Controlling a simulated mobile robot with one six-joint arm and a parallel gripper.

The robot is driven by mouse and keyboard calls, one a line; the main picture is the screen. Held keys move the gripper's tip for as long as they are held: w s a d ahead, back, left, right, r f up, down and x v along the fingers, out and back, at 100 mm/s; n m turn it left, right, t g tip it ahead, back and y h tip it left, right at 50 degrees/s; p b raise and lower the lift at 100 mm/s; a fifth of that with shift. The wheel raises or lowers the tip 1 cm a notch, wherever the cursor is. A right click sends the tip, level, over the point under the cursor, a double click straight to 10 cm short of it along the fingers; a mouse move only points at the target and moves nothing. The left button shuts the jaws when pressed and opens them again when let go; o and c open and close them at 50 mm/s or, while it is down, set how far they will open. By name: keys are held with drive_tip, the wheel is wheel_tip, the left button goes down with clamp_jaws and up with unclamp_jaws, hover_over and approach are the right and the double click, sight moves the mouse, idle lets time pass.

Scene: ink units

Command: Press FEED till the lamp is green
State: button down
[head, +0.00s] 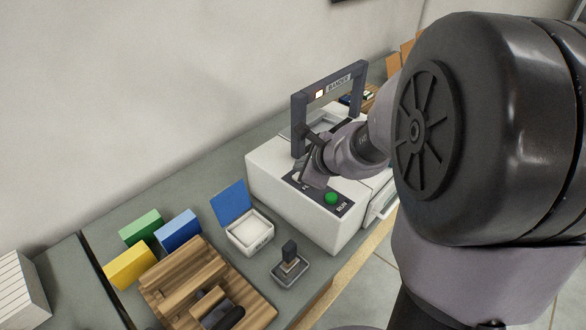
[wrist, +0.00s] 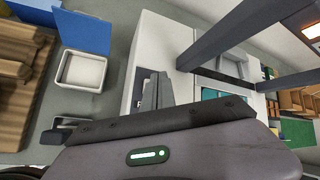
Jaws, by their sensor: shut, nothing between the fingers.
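The white banding machine (head: 300,205) has a dark arch (head: 298,125) with a "BANDER" sign. A small lamp (head: 319,94) on the arch glows pale amber-white, not green; it also shows in the wrist view (wrist: 311,31). A dark control panel (head: 342,211) on the machine's top bears a round green button (head: 331,198). My gripper (head: 303,180) is shut and empty, over the panel's left part, left of the green button. It hides the control there, so FEED is not readable. In the wrist view the fingers (wrist: 159,88) reach the panel; contact cannot be told.
An open white box with a blue lid (head: 231,203) and a stamp on a small tray (head: 290,262) stand left of the machine. Yellow, green and blue blocks (head: 130,265) and a wooden rack (head: 195,280) are further left. The arch rises close beside my gripper.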

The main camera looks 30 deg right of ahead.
idle(0.4)
drive_tip(key=shift+f+b, duration=0.4)
drive_tip(key=shift+b, duration=0.15)
drive_tip(key=shift+f+b, duration=0.55)
drive_tip(key=shift+b, duration=0.05)
idle(0.4)
drive_tip(key=shift+r, duration=0.1)
drive_tip(key=shift+r+p, duration=0.85)
drive_tip(key=shift+r, duration=0.1)
wheel_tip(320, 180, up, 5)
drive_tip(key=p, duration=0.4)
drive_tip(key=shift+p, duration=0.4)
